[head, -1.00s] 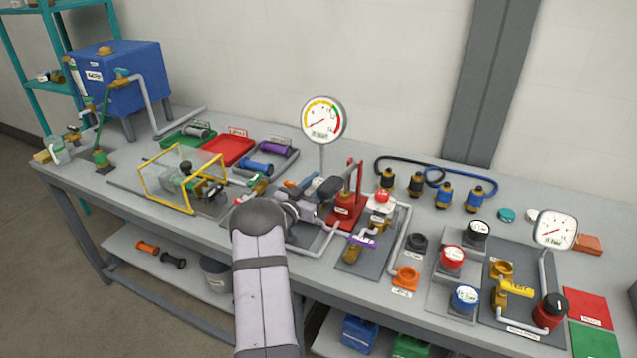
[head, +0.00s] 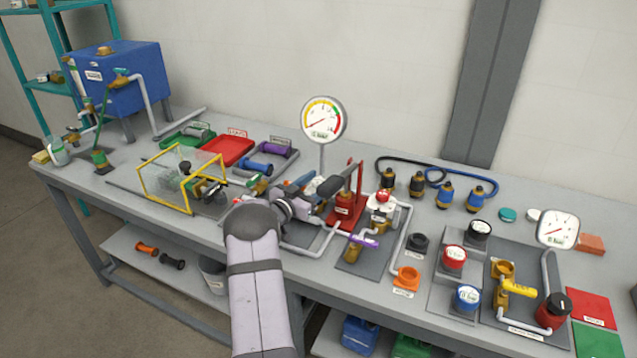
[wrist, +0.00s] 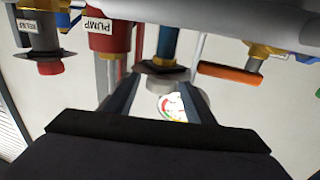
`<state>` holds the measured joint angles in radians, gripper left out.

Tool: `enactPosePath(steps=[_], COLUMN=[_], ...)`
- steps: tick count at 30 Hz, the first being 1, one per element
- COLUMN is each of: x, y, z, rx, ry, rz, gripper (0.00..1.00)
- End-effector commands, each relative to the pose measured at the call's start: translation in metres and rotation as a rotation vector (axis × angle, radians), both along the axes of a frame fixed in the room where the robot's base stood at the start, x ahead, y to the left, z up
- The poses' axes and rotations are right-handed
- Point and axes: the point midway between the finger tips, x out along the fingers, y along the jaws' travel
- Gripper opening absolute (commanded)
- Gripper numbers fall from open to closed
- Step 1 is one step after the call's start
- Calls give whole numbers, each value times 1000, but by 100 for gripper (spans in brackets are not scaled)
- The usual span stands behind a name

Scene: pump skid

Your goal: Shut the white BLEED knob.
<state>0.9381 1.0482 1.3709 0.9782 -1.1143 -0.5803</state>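My gripper (wrist: 162,94) is open in the wrist view, one dark finger on each side. Between and beyond the fingertips is a fitting with a blue body and a dark many-sided knob or collar (wrist: 162,69). No BLEED label is readable and no clearly white knob shows, so I cannot tell whether this is the BLEED knob. In the head view my gripper (head: 318,189) is over the middle of the bench, left of the red pump stand (head: 343,208); it hides what lies under it. I see no contact with the fitting.
In the wrist view the RELIEF valve (wrist: 50,66) and the red PUMP body (wrist: 108,40) are at left, an orange handle (wrist: 230,73) at right. In the head view a tall gauge (head: 323,119) stands behind the gripper and a yellow-framed guard (head: 184,181) is at left.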

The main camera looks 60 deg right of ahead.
Motion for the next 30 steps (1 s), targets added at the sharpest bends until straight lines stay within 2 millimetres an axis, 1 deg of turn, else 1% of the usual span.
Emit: enactPosePath(steps=[7, 11, 14, 24, 30], x=[0, 3, 4, 14, 15], y=[1, 8, 18, 59, 71], z=[-1, -1, -2, -1, 0], rx=[1, 1, 1, 1, 0], ry=[0, 0, 0, 0, -1], rz=[1, 2, 1, 3, 0], gripper=[49, 49, 49, 49, 49])
